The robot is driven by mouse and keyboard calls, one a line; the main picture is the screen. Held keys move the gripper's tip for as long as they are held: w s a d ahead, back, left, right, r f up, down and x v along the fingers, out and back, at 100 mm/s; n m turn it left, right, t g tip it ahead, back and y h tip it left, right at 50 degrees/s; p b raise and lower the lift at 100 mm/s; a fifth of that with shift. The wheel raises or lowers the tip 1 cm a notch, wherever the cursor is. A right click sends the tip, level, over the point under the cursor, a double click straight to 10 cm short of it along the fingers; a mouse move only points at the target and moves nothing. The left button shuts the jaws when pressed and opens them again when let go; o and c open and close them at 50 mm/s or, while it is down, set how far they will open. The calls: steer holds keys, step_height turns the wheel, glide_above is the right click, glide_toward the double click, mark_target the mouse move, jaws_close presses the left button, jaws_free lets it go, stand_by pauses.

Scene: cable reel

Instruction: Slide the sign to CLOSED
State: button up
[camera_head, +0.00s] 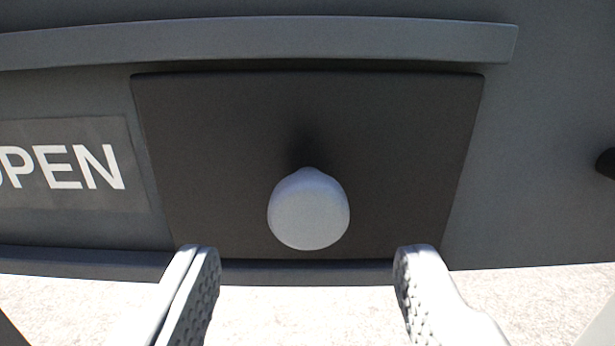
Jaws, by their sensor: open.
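The sign's sliding cover is a dark plate (400,150) with a pale grey round knob (308,210) near its lower middle. The plate sits between an upper and a lower rail. To its left the white word OPEN (60,168) shows on a grey label, its first letter cut by the picture edge. No CLOSED label is visible; the plate may hide what lies behind it. My gripper (308,268) is open and empty, its two fingers apart below the knob in the picture, one to each side. I see no contact with the knob.
The upper rail (270,40) runs above the plate and ends at the upper right. The lower rail (80,262) runs beneath it. A dark knob-like part (606,163) sticks out at the right edge. Pale, speckled ground (300,310) shows below.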

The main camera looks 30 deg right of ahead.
mark_target(303, 222)
steer(key=shift+x, duration=1.65)
jaws_close()
